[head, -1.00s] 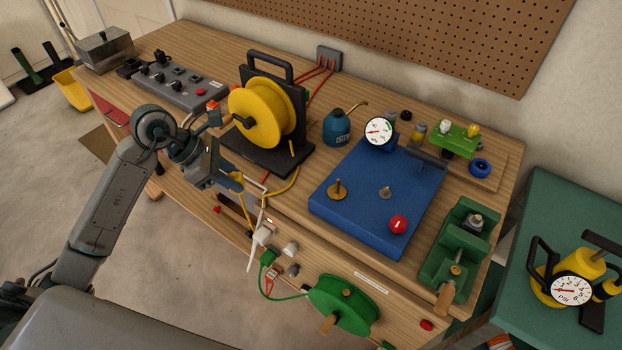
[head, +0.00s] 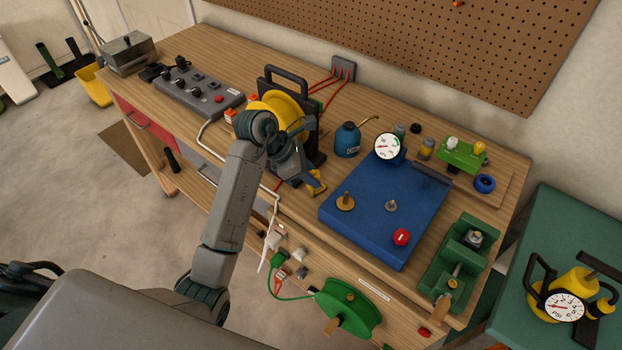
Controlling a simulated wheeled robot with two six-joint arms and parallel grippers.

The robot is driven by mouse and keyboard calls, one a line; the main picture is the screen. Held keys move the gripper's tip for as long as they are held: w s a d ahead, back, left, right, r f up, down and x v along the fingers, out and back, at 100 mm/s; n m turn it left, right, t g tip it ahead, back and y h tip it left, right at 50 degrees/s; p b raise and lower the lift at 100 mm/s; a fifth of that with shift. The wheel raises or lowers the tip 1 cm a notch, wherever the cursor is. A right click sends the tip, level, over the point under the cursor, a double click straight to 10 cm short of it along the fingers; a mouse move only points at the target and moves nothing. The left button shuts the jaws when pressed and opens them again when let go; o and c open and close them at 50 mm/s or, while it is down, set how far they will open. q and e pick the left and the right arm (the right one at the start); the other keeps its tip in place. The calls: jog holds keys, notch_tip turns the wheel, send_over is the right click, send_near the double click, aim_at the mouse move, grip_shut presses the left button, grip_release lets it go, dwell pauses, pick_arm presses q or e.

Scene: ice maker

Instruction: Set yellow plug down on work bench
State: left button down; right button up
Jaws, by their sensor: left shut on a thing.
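My left gripper (head: 309,181) is over the front part of the wooden work bench (head: 250,66), between the yellow reel and the blue plate. It points down and is shut on the yellow plug (head: 317,189), which shows at its fingertips close to the bench top. I cannot tell whether the plug touches the wood. The yellow cord reel (head: 283,103) stands behind my left arm, which hides much of it. My right gripper is not in view.
The blue plate (head: 380,222) with a gauge (head: 387,147) lies just right of the plug. A blue oil can (head: 347,140) stands behind. A green reel (head: 347,309) and a white plug (head: 274,240) are at the bench front. A grey control box (head: 198,93) sits at the left.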

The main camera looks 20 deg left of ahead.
pick_arm(q)
jog(key=shift+f+p, duration=0.3)
notch_tip(320, 180, down, 2)
jog(key=shift+f+p, duration=0.15)
jog(key=shift+p, duration=0.45)
jog(key=shift+f, duration=0.35)
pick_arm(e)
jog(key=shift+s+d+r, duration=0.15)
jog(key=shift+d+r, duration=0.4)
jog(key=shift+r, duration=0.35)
pick_arm(q)
jog(key=shift+f, duration=0.15)
jog(key=c, duration=1.2)
grip_release()
jog(key=shift+o, duration=0.2)
